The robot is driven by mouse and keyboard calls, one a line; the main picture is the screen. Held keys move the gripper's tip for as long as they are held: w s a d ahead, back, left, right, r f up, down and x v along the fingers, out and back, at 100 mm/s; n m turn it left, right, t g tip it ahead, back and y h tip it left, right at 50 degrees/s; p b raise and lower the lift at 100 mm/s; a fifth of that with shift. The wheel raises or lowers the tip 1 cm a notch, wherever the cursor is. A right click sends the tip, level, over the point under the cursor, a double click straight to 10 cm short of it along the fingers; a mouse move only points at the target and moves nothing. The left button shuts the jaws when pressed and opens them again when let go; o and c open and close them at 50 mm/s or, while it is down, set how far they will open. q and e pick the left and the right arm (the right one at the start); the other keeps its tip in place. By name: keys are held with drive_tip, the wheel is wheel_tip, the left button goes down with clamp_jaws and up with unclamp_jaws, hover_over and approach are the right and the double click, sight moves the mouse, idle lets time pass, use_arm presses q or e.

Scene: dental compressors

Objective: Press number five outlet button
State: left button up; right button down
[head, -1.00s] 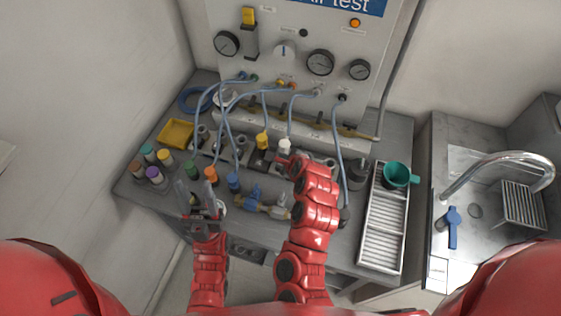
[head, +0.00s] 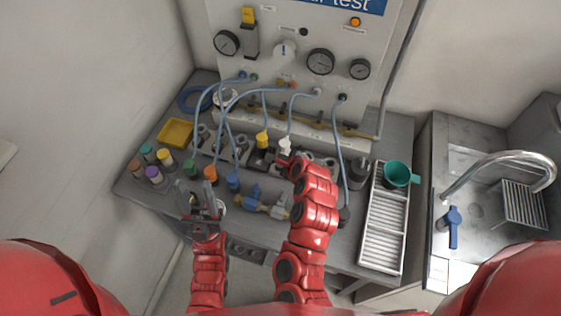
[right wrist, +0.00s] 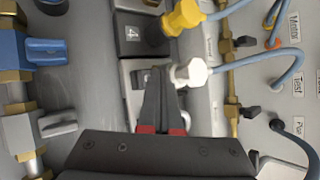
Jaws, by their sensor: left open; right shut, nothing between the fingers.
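The number four outlet (right wrist: 132,33) shows its "4" label in the right wrist view, with a yellow plug (right wrist: 183,17) beside it. The adjoining outlet block (right wrist: 138,77) has a white plug (right wrist: 190,73); its number and button are largely hidden by my fingers. The white plug also shows in the head view (head: 285,145). My right gripper (right wrist: 160,72) is shut and empty, its tips over this block, close to the white plug. I cannot tell whether they touch the button. My left gripper (head: 198,190) is open and empty over the bench's front left.
Blue hoses (head: 340,150) run from the panel (head: 300,30) to the outlets. Coloured bottles (head: 153,174) and a yellow tray (head: 175,132) stand at left. Blue valves (head: 254,191) lie in front. A slatted white tray (head: 384,230) and green cup (head: 397,173) are at right, near the sink.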

drive_tip(key=shift+f, duration=0.5)
idle(0.6)
idle(0.3)
drive_tip(key=shift+r+p, duration=0.55)
drive_tip(key=shift+r, duration=0.45)
wheel_tip(320, 180, up, 5)
drive_tip(key=p, duration=0.4)
idle(0.7)
